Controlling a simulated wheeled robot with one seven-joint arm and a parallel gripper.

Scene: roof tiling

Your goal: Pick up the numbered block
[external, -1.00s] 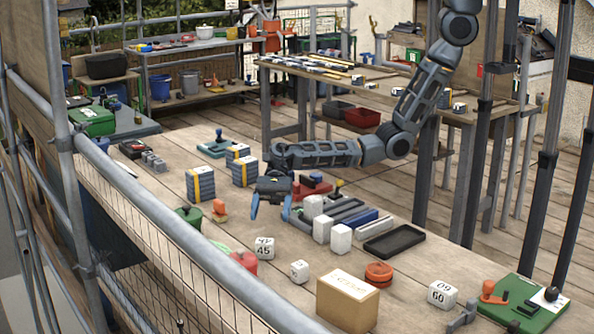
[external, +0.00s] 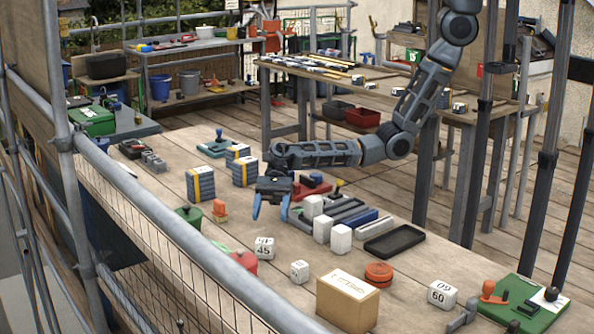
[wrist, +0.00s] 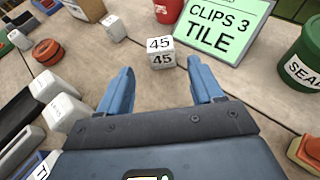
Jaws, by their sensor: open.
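A white block marked 45 (external: 264,247) stands on the wooden table in front of my gripper. In the wrist view the block (wrist: 161,58) lies just beyond and between my fingertips, with 45 on its top and near face. My gripper (external: 271,208) is open and empty, its two blue fingers apart above the table; they also show in the wrist view (wrist: 161,78). A second white block marked 60 (external: 441,294) stands at the right, and a smaller white block (external: 299,271) stands near the first.
A green "CLIPS 3 TILE" sign (wrist: 220,28), a red pot (external: 244,262) and a green pot (wrist: 302,62) stand near the block. White blocks (external: 341,239) and a black tray (external: 394,241) lie to the right. A cardboard box (external: 347,301) stands at the front.

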